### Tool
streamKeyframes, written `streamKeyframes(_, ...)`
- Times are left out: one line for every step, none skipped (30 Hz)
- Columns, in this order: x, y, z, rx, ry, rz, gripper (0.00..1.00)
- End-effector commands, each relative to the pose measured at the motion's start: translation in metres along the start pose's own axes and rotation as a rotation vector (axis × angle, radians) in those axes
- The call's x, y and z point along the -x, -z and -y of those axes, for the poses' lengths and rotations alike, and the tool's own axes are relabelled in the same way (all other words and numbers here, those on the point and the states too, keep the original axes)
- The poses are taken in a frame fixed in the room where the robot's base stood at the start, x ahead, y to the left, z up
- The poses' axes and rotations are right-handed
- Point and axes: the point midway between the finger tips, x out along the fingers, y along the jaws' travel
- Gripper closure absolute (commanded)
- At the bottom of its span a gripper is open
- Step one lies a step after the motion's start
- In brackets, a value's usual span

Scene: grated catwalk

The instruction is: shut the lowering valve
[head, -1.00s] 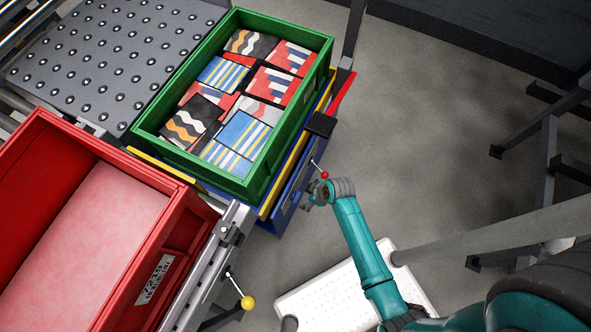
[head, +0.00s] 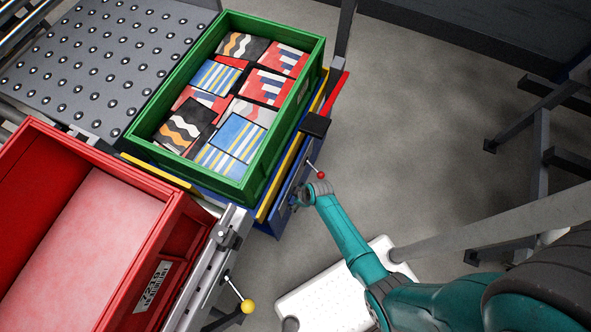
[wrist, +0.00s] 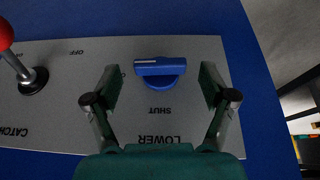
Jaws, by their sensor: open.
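The lowering valve is a blue knob (wrist: 160,70) on a grey panel (wrist: 60,115), seen in the wrist view. The panel reads LOWER and SHUT on the gripper's side of the knob. The knob's bar lies crosswise in the picture. My gripper (wrist: 160,92) is open, with one finger on each side of the knob and clear gaps to it. In the head view my gripper (head: 299,200) is at the side of the blue lift unit (head: 268,222) under the green crate; the knob is hidden there.
A red-balled lever (head: 321,175) stands near my gripper; its red ball (wrist: 5,34) is at the wrist view's left, by the word CATCH. The green crate (head: 262,180) holds several patterned boxes. A red crate (head: 180,235) and a yellow-knobbed lever (head: 247,306) are at left.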

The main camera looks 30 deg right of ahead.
Motion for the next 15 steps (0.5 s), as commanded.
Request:
streamKeyframes(-0.0013, 0.0003, -0.0001, 0.000, 0.000, 0.000, 0.17)
streamKeyframes(-0.0018, 0.0002, 0.0000, 0.000, 0.000, 0.000, 0.17)
streamKeyframes(-0.0022, 0.0001, 0.0001, 0.000, 0.000, 0.000, 0.17)
streamKeyframes(-0.0023, 0.0001, 0.0001, 0.000, 0.000, 0.000, 0.17)
streamKeyframes(-0.0023, 0.0001, 0.0001, 0.000, 0.000, 0.000, 0.17)
streamKeyframes(-0.0023, 0.0001, 0.0001, 0.000, 0.000, 0.000, 0.17)
streamKeyframes(-0.0022, 0.0001, 0.0001, 0.000, 0.000, 0.000, 0.17)
streamKeyframes(-0.0022, 0.0001, 0.0000, 0.000, 0.000, 0.000, 0.17)
streamKeyframes(-0.0022, 0.0002, 0.0000, 0.000, 0.000, 0.000, 0.17)
streamKeyframes(-0.0021, 0.0001, 0.0000, 0.000, 0.000, 0.000, 0.19)
streamKeyframes(-0.0021, 0.0002, 0.0000, 0.000, 0.000, 0.000, 0.27)
streamKeyframes(-0.0021, 0.0001, 0.0000, 0.000, 0.000, 0.000, 0.37)
streamKeyframes(-0.0021, 0.0001, 0.0000, 0.000, 0.000, 0.000, 0.44)
streamKeyframes(-0.0020, 0.0002, 0.0000, 0.000, 0.000, 0.000, 0.52)
streamKeyframes(-0.0020, 0.0001, 0.0000, 0.000, 0.000, 0.000, 0.62)
